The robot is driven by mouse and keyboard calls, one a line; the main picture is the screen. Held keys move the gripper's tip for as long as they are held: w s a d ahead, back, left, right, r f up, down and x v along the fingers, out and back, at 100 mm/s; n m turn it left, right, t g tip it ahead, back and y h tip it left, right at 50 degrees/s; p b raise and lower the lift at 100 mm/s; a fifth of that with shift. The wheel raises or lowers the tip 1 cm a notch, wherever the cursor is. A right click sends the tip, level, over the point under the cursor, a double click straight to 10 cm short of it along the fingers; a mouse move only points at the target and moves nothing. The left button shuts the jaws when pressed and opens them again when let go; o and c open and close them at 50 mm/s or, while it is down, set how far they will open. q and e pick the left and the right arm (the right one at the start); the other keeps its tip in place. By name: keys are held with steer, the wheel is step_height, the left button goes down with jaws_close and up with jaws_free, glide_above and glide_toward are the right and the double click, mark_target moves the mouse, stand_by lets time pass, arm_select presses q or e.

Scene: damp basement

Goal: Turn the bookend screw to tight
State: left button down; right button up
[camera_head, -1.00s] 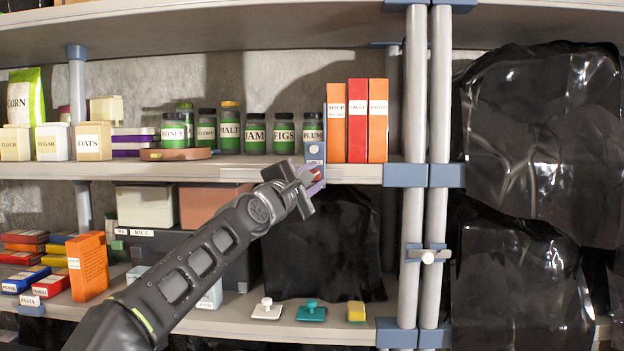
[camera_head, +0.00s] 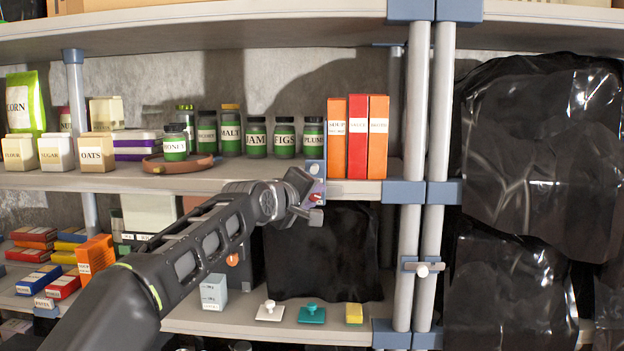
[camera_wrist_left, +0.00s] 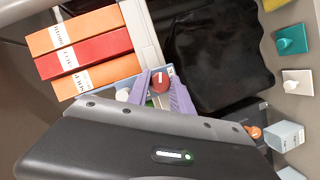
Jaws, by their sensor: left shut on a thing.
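The blue-grey bookend (camera_head: 314,169) stands at the left end of the orange and red boxes, at the front edge of the middle shelf. Its red screw knob (camera_head: 314,198) sits low on its front, with a pale mark across it in the left wrist view (camera_wrist_left: 160,81). My left gripper (camera_head: 315,198) is at the knob. In the left wrist view its purple fingers (camera_wrist_left: 160,86) lie on either side of the knob and are shut on it. The bookend is partly hidden behind the fingers. My right gripper is not in view.
Orange and red boxes (camera_head: 357,137) stand right of the bookend. Jars, including the plum jar (camera_head: 313,141), stand to its left. Grey posts (camera_head: 411,120) rise at the right. A black plastic sheet (camera_head: 325,255) hangs below. The lower shelf (camera_head: 340,324) holds small knobbed items.

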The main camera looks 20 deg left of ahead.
arm_select(q)
steer(key=m+g+y, duration=0.1)
steer(key=m, duration=0.1)
steer(key=m+g+y+p, duration=0.1)
steer(key=m, duration=0.2)
steer(key=shift+w+d, duration=0.1)
steer(key=shift+d, duration=0.05)
steer(key=m+g+y, duration=0.1)
steer(key=m+y, duration=0.1)
steer(key=m, duration=0.1)
steer(key=shift+y, duration=0.3)
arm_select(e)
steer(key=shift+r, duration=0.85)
arm_select(q)
steer(key=shift+m, duration=0.3)
steer(key=c, duration=1.1)
jaws_free()
steer(key=shift+r, duration=0.1)
